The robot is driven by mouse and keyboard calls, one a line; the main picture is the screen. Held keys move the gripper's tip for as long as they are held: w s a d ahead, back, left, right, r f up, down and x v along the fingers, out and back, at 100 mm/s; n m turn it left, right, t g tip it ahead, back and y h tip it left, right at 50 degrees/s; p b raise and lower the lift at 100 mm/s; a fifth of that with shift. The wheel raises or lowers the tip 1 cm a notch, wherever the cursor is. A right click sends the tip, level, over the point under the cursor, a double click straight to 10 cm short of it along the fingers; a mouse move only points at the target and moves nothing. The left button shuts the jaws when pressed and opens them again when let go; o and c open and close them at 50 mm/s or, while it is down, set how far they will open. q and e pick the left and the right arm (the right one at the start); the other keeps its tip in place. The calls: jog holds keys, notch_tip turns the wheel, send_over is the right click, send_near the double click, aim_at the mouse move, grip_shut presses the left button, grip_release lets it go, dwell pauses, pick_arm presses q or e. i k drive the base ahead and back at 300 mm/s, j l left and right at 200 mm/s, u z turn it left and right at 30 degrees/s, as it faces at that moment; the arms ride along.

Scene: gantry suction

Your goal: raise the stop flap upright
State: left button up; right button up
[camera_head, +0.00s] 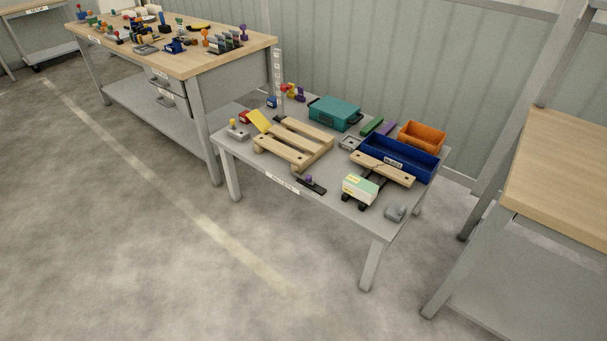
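A small yellow plate (259,120) lies tilted at the left end of the low grey table (226,143), beside the wooden pallet. It may be the stop flap, but at this distance I cannot tell for sure, nor see a hinge. A small red piece (244,116) sits just left of it. Neither of my grippers is in view.
The wooden pallet (289,149), teal case (334,113), blue bin (396,159), orange bin (422,136) and white-green box (360,188) crowd the low table. A cluttered workbench (190,66) stands at back left, another bench (560,160) at right. The floor in front is clear.

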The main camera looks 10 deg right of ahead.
aim_at(255, 116)
jog(key=z, duration=0.25)
jog(key=i+j+z, duration=0.25)
jog(key=j+z, duration=0.25)
jog(key=j, duration=0.15)
jog(key=i+j+z, duration=0.25)
jog(key=i+j, duration=0.15)
jog(key=j, duration=0.5)
jog(key=i+j+z, duration=0.1)
jog(key=j, duration=0.5)
jog(key=i+j, duration=0.15)
jog(key=j, duration=0.5)
jog(key=i+j+z, duration=0.1)
jog(key=j, duration=0.55)
jog(key=i+j, duration=0.1)
jog(key=j, duration=0.55)
jog(key=i+j+z, duration=0.1)
jog(key=z, duration=0.25)
jog(key=j+z, duration=0.15)
jog(key=z, duration=0.2)
jog(key=i+j+z, duration=0.15)
jog(key=j+z, duration=0.2)
jog(key=j, duration=0.6)
jog(key=j+z, duration=0.35)
jog(key=j, duration=0.55)
